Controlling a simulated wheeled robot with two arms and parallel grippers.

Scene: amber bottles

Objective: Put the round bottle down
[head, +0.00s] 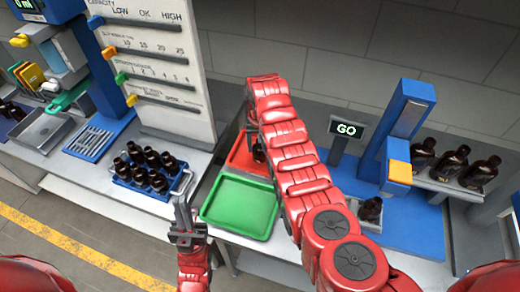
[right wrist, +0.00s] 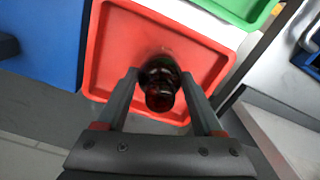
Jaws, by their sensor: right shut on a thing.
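A dark amber bottle (right wrist: 160,88) sits between the fingers of my right gripper (right wrist: 158,80) in the right wrist view, over the red tray (right wrist: 110,60). My right gripper is shut on it. I cannot tell whether its base touches the tray.
The empty green tray (head: 240,205) lies in front of the red one. A blue rack (head: 128,186) of several amber bottles stands left.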

